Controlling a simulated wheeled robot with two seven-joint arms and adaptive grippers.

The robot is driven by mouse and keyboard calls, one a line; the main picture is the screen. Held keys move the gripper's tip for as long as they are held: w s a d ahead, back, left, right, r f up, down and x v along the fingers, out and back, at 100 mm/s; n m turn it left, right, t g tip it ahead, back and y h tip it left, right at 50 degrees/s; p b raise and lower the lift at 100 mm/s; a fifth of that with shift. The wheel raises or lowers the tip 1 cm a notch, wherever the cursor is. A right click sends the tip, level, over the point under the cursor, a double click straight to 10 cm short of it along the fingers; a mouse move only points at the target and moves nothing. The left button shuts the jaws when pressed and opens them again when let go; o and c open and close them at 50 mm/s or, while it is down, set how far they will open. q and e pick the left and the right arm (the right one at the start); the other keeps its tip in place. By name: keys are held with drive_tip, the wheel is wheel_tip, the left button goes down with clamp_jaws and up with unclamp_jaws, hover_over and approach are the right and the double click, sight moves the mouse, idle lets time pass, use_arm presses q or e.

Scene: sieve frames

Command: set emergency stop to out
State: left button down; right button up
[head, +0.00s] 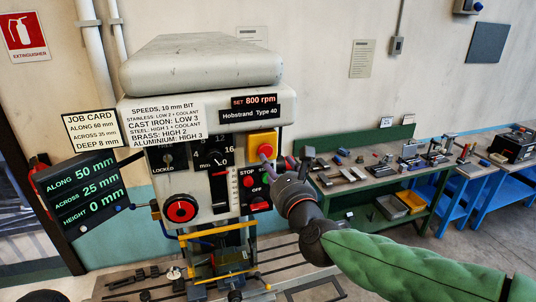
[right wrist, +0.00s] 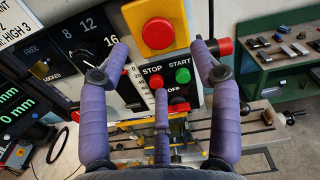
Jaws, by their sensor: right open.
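The emergency stop is a round red button (head: 266,150) on a yellow box (head: 257,139), on the right of the drill's front panel. In the right wrist view the red button (right wrist: 157,33) is at top centre on its yellow box (right wrist: 178,14). I cannot tell whether it is in or out. My right gripper (head: 298,163) is beside and below the yellow box, open and empty. In the wrist view its purple fingers (right wrist: 160,58) spread to either side of the panel, below the red button. None is clearly touching it. My left gripper is not in view.
Below the button are the STOP (right wrist: 154,81) and START (right wrist: 183,76) buttons and a red OFF switch (right wrist: 179,105). A red knob (right wrist: 225,46) is by the right finger. A green workbench (head: 420,172) with parts and trays stands right. The machine table (head: 285,262) lies below.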

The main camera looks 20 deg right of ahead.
sight(266, 153)
drive_tip(key=shift+w+a+p, duration=0.1)
drive_tip(key=shift+w+p, duration=0.55)
drive_tip(key=shift+w, duration=2.55)
